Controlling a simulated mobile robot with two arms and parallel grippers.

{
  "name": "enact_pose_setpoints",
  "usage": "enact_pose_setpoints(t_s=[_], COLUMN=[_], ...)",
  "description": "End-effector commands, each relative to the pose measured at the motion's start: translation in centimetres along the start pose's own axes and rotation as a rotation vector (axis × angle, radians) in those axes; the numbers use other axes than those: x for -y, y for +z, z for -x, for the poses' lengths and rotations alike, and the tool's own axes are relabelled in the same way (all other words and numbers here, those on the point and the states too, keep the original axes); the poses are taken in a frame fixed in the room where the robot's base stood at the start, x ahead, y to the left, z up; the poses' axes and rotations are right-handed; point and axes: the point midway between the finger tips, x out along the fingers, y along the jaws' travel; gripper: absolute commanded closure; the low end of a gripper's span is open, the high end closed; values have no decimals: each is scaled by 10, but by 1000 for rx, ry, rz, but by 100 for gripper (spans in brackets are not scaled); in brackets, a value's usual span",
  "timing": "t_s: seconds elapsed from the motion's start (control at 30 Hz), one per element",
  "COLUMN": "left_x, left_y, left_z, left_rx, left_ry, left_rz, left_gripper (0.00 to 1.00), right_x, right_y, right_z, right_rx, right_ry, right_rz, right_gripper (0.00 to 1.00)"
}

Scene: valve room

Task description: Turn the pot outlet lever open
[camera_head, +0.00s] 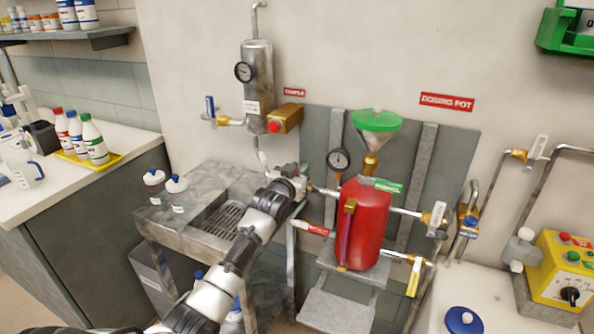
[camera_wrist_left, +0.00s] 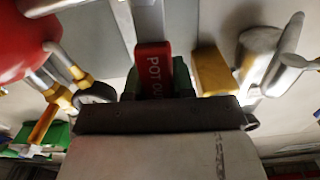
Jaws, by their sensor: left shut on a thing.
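The red pot outlet lever, lettered "POT OU...", shows in the left wrist view (camera_wrist_left: 153,70), directly ahead of my left gripper and between its fingers. In the head view a red lettered piece (camera_head: 312,228) shows just below my left gripper (camera_head: 300,185), left of the red dosing pot (camera_head: 366,225). My left gripper is shut on the red lever. The fingertips and the grip itself are largely hidden in the head view. The pot also fills the upper left of the left wrist view (camera_wrist_left: 25,35). My right gripper is not in view.
A gauge (camera_head: 339,160) and a green funnel (camera_head: 376,121) are close to my left gripper. A yellow lever (camera_head: 414,277) and a white one (camera_head: 434,215) stand right of the pot.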

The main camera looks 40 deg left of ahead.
Motion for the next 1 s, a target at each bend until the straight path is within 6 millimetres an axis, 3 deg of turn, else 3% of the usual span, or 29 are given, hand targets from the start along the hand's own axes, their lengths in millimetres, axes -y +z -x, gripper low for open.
enact_pose_setpoints(t_s=[0.47, 1.0], left_x=[-31, -62], left_y=[6, 32], left_z=[0, 0], left_rx=[1, 0], left_ry=[1, 1], left_rz=[-393, -908], left_gripper=[100, 100], right_x=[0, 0], right_y=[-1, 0], right_z=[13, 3], right_rx=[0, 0], right_ry=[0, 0], right_rz=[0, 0], right_gripper=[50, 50])
